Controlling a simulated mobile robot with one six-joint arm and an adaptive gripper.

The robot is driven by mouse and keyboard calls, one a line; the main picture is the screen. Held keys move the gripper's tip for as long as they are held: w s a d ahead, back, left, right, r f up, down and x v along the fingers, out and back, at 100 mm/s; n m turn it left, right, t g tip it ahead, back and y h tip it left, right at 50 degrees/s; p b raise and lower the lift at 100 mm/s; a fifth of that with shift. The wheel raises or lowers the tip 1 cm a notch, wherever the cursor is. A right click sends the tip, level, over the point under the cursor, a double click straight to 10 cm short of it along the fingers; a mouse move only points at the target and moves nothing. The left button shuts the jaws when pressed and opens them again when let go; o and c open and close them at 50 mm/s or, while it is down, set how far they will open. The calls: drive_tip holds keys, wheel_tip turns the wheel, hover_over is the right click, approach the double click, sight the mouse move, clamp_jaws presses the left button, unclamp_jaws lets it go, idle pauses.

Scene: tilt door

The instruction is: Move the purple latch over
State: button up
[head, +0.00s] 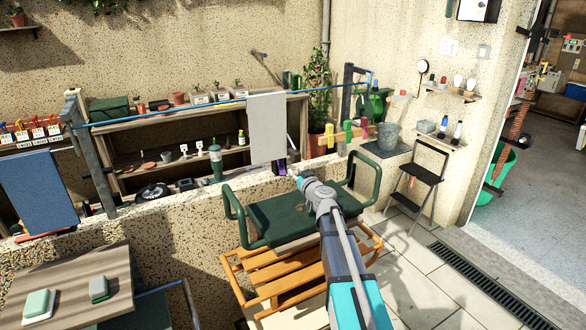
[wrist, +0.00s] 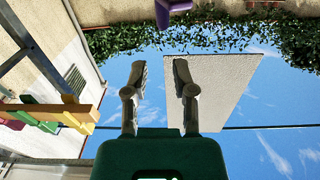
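A purple piece (head: 281,167), which looks like the purple latch, shows in the head view below the hanging pale sheet, just past my gripper (head: 299,180). In the wrist view a purple piece (wrist: 173,5) is cut off by the top edge, beyond the fingertips. My gripper (wrist: 160,65) is open in the wrist view, with a clear gap and nothing between its fingers. It appears apart from the purple piece. The latch's mounting and most of its shape are hidden or out of frame.
A pale sheet (head: 266,128) hangs from a blue line. Yellow and green pieces (head: 330,136) stand on the wall to the right; similar ones show at left in the wrist view (wrist: 70,113).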

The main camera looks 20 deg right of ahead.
drive_tip(key=shift+d, duration=0.15)
drive_tip(key=shift+c, duration=1)
drive_tip(key=shift+d+m, duration=0.15)
drive_tip(key=shift+m, duration=0.35)
clamp_jaws()
drive_tip(key=s+d+m+g+y, duration=0.1)
drive_tip(key=d+m+y, duration=0.3)
drive_tip(key=m, duration=1)
drive_tip(key=d, duration=0.3)
drive_tip(key=shift+s+r, duration=0.1)
